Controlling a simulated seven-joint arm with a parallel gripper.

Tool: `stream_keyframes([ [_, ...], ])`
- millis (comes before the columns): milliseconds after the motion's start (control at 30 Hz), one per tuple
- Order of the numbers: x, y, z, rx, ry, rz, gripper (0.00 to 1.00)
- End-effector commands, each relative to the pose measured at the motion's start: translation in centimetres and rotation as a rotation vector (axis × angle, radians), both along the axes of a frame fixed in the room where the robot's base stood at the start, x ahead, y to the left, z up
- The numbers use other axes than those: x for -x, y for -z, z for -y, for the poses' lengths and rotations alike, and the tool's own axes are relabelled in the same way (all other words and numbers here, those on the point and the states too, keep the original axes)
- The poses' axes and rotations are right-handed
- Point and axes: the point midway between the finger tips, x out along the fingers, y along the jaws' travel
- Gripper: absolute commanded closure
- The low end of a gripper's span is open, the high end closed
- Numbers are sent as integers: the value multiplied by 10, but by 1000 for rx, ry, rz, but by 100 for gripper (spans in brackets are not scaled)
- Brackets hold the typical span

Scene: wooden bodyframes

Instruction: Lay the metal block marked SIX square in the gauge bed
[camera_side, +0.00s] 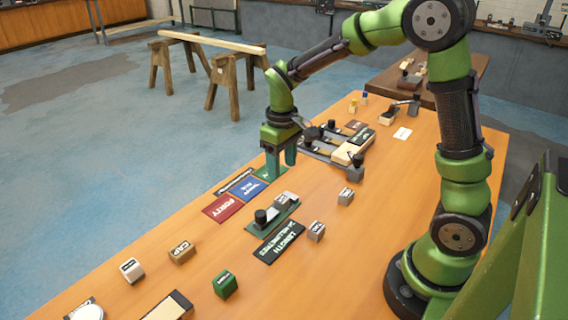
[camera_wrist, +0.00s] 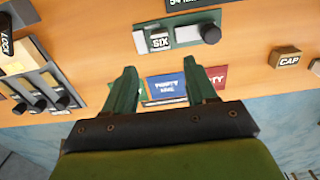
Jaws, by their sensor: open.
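The metal block marked SIX (camera_wrist: 159,41) sits on the green gauge bed (camera_wrist: 178,44), beside the bed's pale strip and left of its dark knob in the wrist view. I cannot tell whether it lies fully square or flat. In the side view, the gauge bed (camera_side: 257,230) stands mid-table with a light metal block (camera_side: 281,201) at its far end and the black knob at its near end. My gripper (camera_side: 280,171) is open and empty, beyond the bed and above the coloured cards. Its two green fingers (camera_wrist: 162,76) point toward the bed in the wrist view, apart from the block.
A blue card (camera_side: 250,190) and a red card (camera_side: 223,208) lie left of the bed. A black length plaque (camera_side: 280,243) lies in front. Small blocks stand nearby, including the CAP block (camera_side: 182,252) and a green block (camera_side: 225,285). A clamp fixture (camera_side: 338,153) stands behind.

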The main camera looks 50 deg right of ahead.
Motion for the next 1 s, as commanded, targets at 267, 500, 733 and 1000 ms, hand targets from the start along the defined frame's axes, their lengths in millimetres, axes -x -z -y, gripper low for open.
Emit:
stream_keyframes([
  [267,5,-30,-3,-10,9,23,43],
  [500,52,-86,-25,-97,122,227,43],
  [733,115,-119,-47,-210,257,454,43],
  [1000,148,-123,-56,-281,335,583,43],
])
